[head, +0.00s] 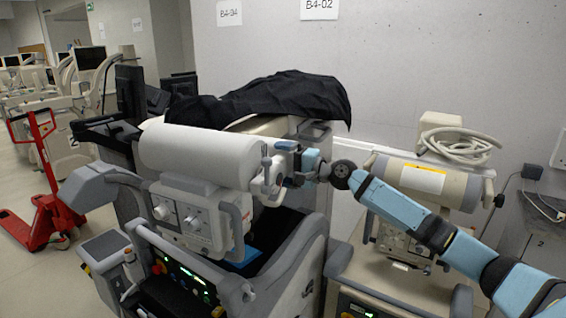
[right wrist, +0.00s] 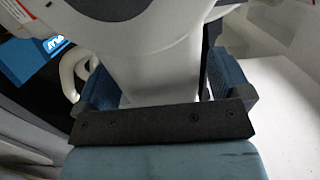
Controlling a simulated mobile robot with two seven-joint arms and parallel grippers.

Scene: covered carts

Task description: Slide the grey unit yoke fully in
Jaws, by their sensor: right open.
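The grey unit (head: 125,185) stands in the middle of the head view, with a large white cylinder (head: 195,152) across its top and a panel with dials below it. Its pale yoke (head: 268,182) is at the cylinder's right end. My right gripper (head: 283,161) reaches in from the right and is at this end piece. In the right wrist view, the open fingers of my right gripper (right wrist: 165,78) stand on either side of a pale grey neck (right wrist: 160,55). Whether they touch it I cannot tell. My left gripper is not in view.
A second, beige unit (head: 440,185) with a coiled cable (head: 458,145) stands to the right, under my right arm. A black cover (head: 290,98) drapes over equipment behind. A red pallet jack (head: 42,195) stands at left, on open floor.

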